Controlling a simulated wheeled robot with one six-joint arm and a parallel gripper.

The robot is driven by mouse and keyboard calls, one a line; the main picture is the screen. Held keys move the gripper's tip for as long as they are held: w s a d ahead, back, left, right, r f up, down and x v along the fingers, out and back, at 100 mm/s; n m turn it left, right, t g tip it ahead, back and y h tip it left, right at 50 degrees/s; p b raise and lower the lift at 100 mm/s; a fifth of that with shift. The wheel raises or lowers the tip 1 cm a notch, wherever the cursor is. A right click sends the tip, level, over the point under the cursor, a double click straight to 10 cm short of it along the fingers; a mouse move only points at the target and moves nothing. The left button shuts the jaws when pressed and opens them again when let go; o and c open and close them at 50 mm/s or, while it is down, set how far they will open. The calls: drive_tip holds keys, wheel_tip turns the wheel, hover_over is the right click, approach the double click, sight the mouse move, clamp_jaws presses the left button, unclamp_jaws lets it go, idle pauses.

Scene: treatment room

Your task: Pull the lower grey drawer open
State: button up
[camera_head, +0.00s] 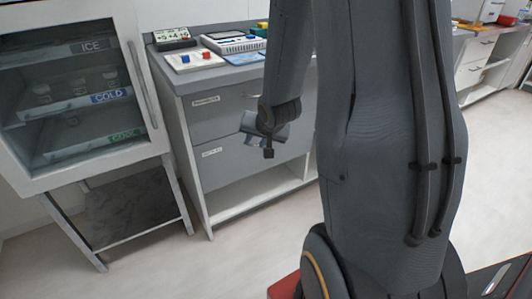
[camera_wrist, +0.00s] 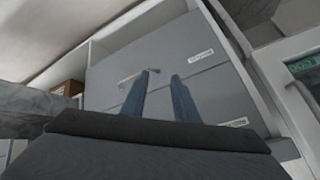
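The lower grey drawer (camera_head: 226,168) is in the cabinet in the head view, under the upper grey drawer (camera_head: 222,119). It looks closed, its front flush with the cabinet. In the wrist view, which is upside down, the lower drawer (camera_wrist: 150,50) is at the top, with a white label (camera_wrist: 201,55). Its bar handle (camera_wrist: 130,78) shows just left of my fingertips. My gripper (camera_wrist: 164,76) has its two fingers apart with nothing between them. In the head view my gripper (camera_head: 268,142) is in front of the drawers and hides the lower handle.
A glass-fronted cooler (camera_head: 85,90) stands left of the cabinet. An open white shelf (camera_head: 245,190) lies under the lower drawer. Several devices and trays stand on the grey worktop (camera_head: 222,75). The floor (camera_head: 215,265) in front is clear.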

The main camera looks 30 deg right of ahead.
drive_tip(key=w+d+f+m+t+y+b, duration=0.1)
drive_tip(key=w+d+f+m+t+b, duration=0.4)
drive_tip(key=d+f+b, duration=0.4)
drive_tip(key=w+d+f+m+t+b, duration=0.4)
drive_tip(key=d+f+m+t+b, duration=0.3)
drive_tip(key=b, duration=0.4)
drive_tip(key=shift+n+g, duration=0.4)
drive_tip(key=shift+n, duration=0.2)
drive_tip(key=shift+w+a+b, duration=0.25)
drive_tip(key=shift+w+b, duration=0.15)
drive_tip(key=shift+w, duration=0.85)
drive_tip(key=shift+w+a+b, duration=0.25)
drive_tip(key=shift+w+b, duration=0.15)
drive_tip(key=shift+w, duration=0.8)
drive_tip(key=shift+w+a+b, duration=0.25)
drive_tip(key=shift+w+b, duration=0.15)
drive_tip(key=shift+w, duration=0.85)
clamp_jaws()
